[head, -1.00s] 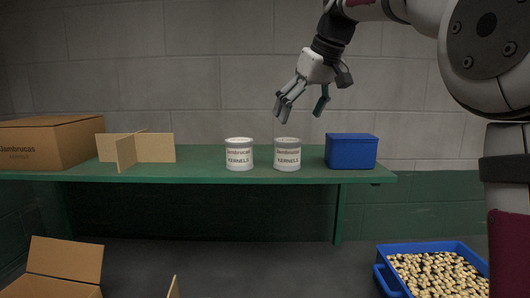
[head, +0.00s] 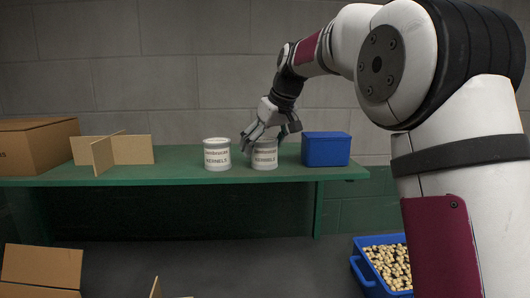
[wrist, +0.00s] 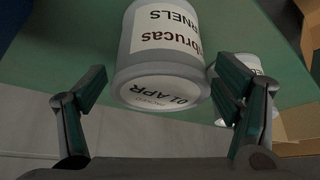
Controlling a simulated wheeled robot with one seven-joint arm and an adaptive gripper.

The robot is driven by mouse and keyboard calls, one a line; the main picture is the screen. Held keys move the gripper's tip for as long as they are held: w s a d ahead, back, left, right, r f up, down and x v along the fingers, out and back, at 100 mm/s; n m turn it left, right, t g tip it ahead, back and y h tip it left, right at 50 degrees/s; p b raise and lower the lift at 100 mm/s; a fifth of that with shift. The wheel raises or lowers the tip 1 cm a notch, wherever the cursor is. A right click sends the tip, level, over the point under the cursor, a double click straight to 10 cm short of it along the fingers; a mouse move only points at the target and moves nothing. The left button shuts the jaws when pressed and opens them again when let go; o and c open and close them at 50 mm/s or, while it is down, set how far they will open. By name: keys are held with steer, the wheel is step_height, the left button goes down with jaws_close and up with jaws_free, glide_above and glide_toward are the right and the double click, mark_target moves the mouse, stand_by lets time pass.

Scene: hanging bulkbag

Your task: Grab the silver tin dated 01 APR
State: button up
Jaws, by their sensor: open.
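Two tins with white KERNELS labels stand side by side on the green shelf (head: 180,174) in the head view. The right tin (head: 264,157) is silver-grey and sits just below my gripper (head: 268,137). In the wrist view this tin (wrist: 162,50) shows upside down, with 01 APR printed on its pale round end. My gripper (wrist: 158,105) is open, one finger on each side of the tin's near end, and does not hold it. The left tin (head: 217,155) is white; a part of it shows behind the right-hand finger in the wrist view (wrist: 240,66).
A blue box (head: 326,150) stands close to the right of the silver tin. A cardboard divider (head: 125,149) and a carton (head: 40,147) are at the left of the shelf. A blue crate of kernels (head: 365,282) and an open carton (head: 40,268) are below.

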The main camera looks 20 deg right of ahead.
steer(key=shift+x, duration=1.15)
steer(key=c, duration=1.4)
steer(key=shift+r, duration=0.15)
steer(key=shift+c, duration=0.2)
